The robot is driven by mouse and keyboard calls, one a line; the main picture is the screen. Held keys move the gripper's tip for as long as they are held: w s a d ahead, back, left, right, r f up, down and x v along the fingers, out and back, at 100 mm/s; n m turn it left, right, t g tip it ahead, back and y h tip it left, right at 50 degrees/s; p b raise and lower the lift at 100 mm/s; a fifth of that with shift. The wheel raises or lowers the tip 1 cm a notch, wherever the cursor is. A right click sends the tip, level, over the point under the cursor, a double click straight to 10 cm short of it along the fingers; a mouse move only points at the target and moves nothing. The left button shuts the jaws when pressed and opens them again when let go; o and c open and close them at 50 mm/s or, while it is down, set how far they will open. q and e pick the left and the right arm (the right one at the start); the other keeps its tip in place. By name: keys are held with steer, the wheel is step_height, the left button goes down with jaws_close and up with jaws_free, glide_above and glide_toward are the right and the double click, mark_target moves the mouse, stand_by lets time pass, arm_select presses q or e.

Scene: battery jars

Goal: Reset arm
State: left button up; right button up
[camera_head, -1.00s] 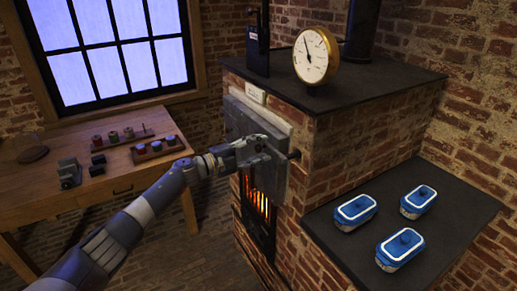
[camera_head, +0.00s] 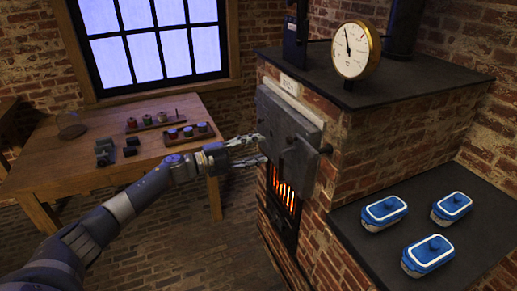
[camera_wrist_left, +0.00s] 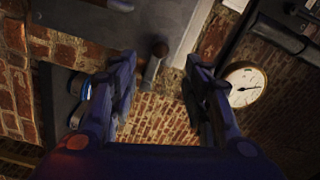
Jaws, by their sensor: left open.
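My left arm reaches in from the left in the head view. Its gripper (camera_head: 250,151) is open and empty, just left of the grey furnace door (camera_head: 287,128) and apart from the door's handle (camera_head: 325,149). In the left wrist view the open fingers (camera_wrist_left: 160,95) have nothing between them that they hold; the door handle (camera_wrist_left: 154,62) shows beyond them. The door is raised, with glowing bars (camera_head: 284,190) below it. My right gripper is not in view.
Blue-lidded jars (camera_head: 385,209) stand on the dark ledge (camera_head: 363,250) at right. A gauge (camera_head: 356,49) stands on the furnace top (camera_head: 420,73). The wooden table (camera_head: 75,178) at left holds small jars in trays and dark blocks. Brick floor lies open between table and furnace.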

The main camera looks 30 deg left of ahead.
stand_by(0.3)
